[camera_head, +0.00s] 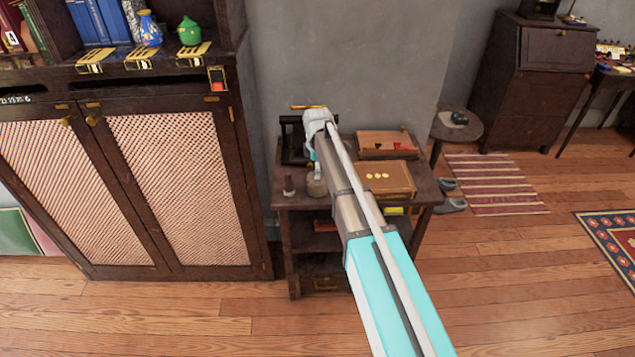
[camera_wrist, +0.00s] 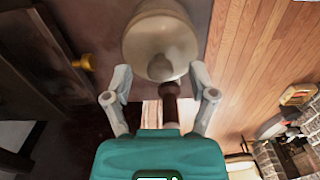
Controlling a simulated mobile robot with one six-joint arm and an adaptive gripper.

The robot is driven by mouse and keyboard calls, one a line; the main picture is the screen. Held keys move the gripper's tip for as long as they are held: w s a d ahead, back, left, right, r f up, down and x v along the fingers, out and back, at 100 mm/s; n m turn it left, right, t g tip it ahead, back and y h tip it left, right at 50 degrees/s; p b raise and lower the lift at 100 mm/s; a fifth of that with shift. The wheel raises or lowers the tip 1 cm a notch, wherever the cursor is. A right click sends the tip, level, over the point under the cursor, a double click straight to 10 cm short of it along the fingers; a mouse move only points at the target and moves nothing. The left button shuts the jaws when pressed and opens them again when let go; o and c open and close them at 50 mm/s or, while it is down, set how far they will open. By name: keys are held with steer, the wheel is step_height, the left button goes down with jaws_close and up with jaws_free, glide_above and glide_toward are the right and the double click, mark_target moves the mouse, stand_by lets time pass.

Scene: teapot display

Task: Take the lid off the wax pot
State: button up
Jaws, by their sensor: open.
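The wax pot (camera_head: 316,188) is a small, round, beige-grey pot near the front edge of the small dark wood table (camera_head: 300,203). Nothing is held. In the head view my gripper (camera_head: 317,170) is just above the pot and partly hidden by my arm. The seam between lid and pot cannot be made out.
A brown case with yellow discs (camera_head: 388,180) and a wooden box (camera_head: 385,144) lie to the right. A tall cabinet (camera_head: 170,185) stands at left.

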steer(key=shift+f+b, duration=0.35)
steer(key=shift+f, duration=0.3)
jaws_close()
stand_by(0.4)
